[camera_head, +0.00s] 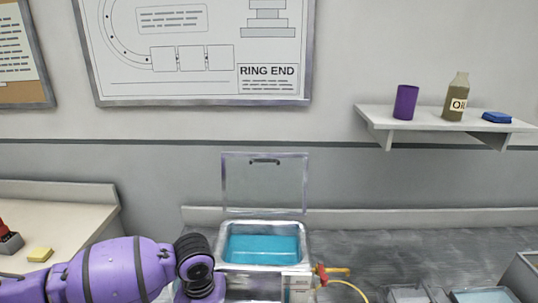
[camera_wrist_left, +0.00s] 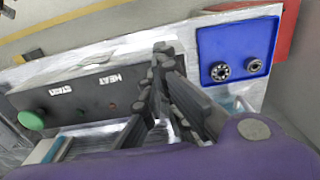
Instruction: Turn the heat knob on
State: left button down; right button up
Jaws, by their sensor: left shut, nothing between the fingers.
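A dark control panel (camera_wrist_left: 85,92) shows in the left wrist view, with white lettering that appears upside down and includes the word HEAT (camera_wrist_left: 100,79). A green round knob (camera_wrist_left: 30,120) sits at the panel's left end, by the other label. The heat knob is not clearly visible; my fingers cover part of the panel beside the HEAT label. A small reddish spot (camera_wrist_left: 112,105) shows near that label. My left gripper (camera_wrist_left: 165,62) is shut and empty, over the panel's right end; I cannot tell whether it touches anything. My right gripper is out of view.
A metal bath (camera_head: 263,268) with blue liquid stands on the counter, its clear lid (camera_head: 264,183) raised. A red valve with a yellow hose (camera_head: 340,283) is on its right. A blue tray (camera_wrist_left: 237,50) with two metal rings lies right of my fingers.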

pick_arm(q)
jog(key=shift+a+r, duration=0.1)
jog(key=shift+s+a, duration=0.1)
jog(key=shift+s, duration=0.1)
notch_tip(320, 180, up, 6)
dwell(0.7)
